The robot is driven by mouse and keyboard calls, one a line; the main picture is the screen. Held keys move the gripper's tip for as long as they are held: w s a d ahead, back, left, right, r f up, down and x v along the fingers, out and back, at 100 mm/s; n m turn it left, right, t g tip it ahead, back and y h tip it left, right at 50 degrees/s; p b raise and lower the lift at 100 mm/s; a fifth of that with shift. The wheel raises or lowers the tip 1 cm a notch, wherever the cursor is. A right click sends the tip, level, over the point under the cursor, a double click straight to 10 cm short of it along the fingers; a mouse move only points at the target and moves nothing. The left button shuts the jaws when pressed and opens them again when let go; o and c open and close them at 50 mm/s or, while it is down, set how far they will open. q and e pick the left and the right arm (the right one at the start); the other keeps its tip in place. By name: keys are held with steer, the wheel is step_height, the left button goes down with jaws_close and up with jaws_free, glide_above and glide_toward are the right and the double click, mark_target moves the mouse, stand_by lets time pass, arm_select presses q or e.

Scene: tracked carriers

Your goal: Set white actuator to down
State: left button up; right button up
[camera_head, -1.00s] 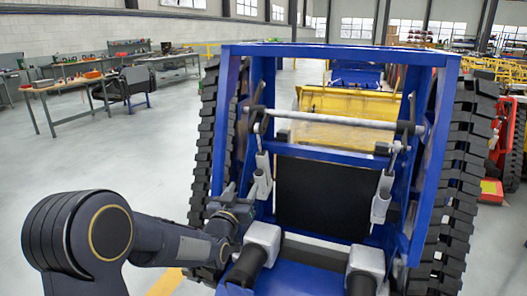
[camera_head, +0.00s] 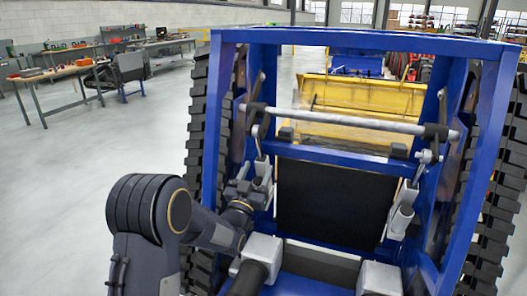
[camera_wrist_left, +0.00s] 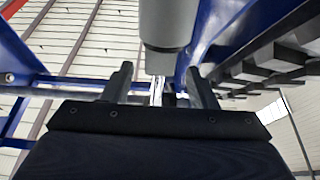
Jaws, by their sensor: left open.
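A white actuator (camera_head: 263,178) stands upright on the left inner side of the blue frame (camera_head: 335,37), with a thin rod at its upper end. A second white actuator (camera_head: 401,210) stands on the right side. My left gripper (camera_head: 243,183) is open beside the left actuator. In the left wrist view, the gripper fingers (camera_wrist_left: 160,88) are apart. A pale grey cylinder body (camera_wrist_left: 166,24) and its shiny rod (camera_wrist_left: 157,90) lie in line with the gap between them. Whether they touch the rod I cannot tell. My right gripper is not in view.
A grey bar (camera_head: 350,118) crosses the frame above the actuators. A black panel (camera_head: 335,203) fills the space between them. Black tracks (camera_head: 197,150) flank the frame on both sides. White blocks (camera_head: 263,247) sit low in front. Open floor lies at left.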

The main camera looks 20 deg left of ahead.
mark_target(264, 156)
arm_select(q)
steer(key=p+x, duration=0.2)
steer(key=x, duration=0.4)
steer(key=shift+w+r, duration=0.2)
steer(key=shift+w, duration=0.1)
jaws_close()
